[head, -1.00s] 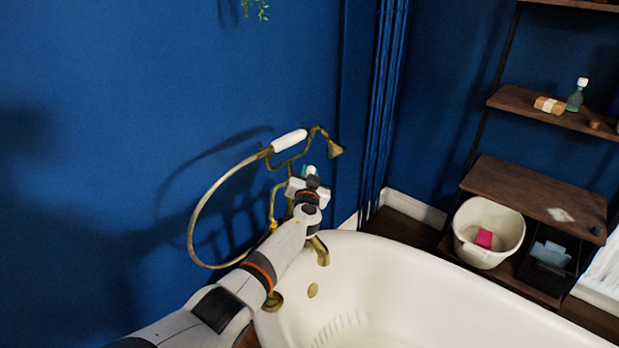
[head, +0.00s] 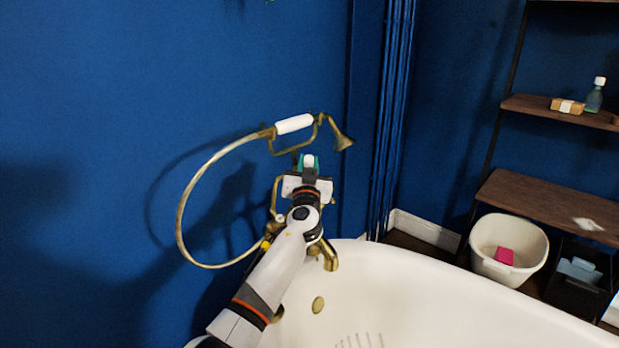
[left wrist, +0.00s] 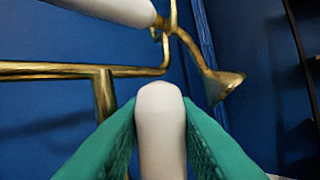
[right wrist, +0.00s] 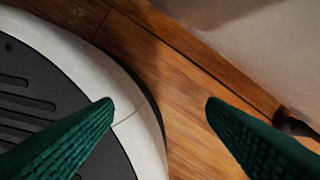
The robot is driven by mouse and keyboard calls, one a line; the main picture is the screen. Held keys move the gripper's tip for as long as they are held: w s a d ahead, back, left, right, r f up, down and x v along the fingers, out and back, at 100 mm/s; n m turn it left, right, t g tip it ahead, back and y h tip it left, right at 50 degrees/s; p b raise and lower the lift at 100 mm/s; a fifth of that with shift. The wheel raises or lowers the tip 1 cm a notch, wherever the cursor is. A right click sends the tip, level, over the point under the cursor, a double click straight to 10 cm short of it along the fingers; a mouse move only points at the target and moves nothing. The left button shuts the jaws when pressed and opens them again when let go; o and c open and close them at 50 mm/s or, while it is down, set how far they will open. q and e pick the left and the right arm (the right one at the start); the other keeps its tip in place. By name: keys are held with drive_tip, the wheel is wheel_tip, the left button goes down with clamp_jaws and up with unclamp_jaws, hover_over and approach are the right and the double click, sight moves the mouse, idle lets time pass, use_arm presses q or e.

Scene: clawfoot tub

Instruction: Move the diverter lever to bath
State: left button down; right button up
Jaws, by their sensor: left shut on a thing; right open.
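The diverter lever (left wrist: 162,125) has a white rounded handle that stands between the green fingers of my left gripper (left wrist: 160,130) in the left wrist view. The fingers are shut on it, one on each side. In the head view my left gripper (head: 309,163) is at the brass tub faucet, just below the hand shower, with the white lever tip showing between its fingers. The lever's lower end is hidden by the gripper and wrist. The brass spout (head: 330,256) points down over the tub. My right gripper (right wrist: 160,105) is open and empty above the wooden floor.
The hand shower (head: 294,124) with a white handle rests in its brass cradle just above my left gripper, its hose looping left. The white tub (head: 430,285) fills the lower right. A white bucket (head: 510,232) and a wooden shelf (head: 545,205) stand at right.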

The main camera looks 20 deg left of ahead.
drive_tip(key=shift+w+r, duration=0.2)
drive_tip(key=shift+w, duration=0.2)
use_arm(q)
drive_tip(key=c, duration=1.2)
unclamp_jaws()
drive_tip(key=shift+d, duration=0.15)
drive_tip(key=shift+o, duration=0.2)
